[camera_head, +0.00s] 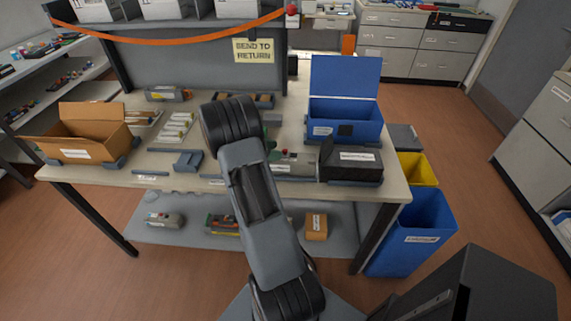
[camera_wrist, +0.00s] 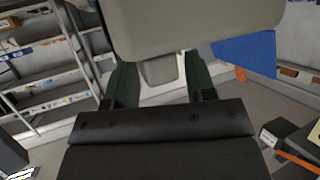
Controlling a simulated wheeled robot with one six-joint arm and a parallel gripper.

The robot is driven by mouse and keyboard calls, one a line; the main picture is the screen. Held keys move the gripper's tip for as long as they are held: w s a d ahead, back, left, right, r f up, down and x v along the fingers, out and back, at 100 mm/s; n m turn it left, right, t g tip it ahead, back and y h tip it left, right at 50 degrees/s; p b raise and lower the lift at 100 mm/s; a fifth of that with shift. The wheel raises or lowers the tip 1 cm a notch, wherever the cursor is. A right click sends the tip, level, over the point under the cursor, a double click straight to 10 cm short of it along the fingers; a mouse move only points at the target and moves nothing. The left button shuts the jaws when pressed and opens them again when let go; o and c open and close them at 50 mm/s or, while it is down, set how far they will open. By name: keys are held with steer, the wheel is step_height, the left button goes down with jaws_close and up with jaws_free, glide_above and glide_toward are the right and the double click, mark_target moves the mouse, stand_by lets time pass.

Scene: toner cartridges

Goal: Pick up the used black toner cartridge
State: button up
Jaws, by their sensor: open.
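A grey cartridge-like unit with a yellow part (camera_head: 167,93) lies at the back left of the table. Another grey unit (camera_head: 164,219) and a dark unit with coloured parts (camera_head: 222,225) lie on the lower shelf. I cannot tell which, if any, is the used black cartridge. My arm hides part of the table.
The table (camera_head: 112,183) bears an open cardboard box (camera_head: 90,137) at left, a blue lidded bin (camera_head: 345,117) and a labelled black box (camera_head: 352,161) at right. Blue (camera_head: 413,232) and yellow (camera_head: 418,168) bins stand right of it. An orange strap (camera_head: 180,40) hangs above. Floor is open at right.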

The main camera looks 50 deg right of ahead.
steer(key=shift+x, duration=1.55)
steer(key=shift+w, duration=0.1)
steer(key=shift+c, duration=0.4)
jaws_close()
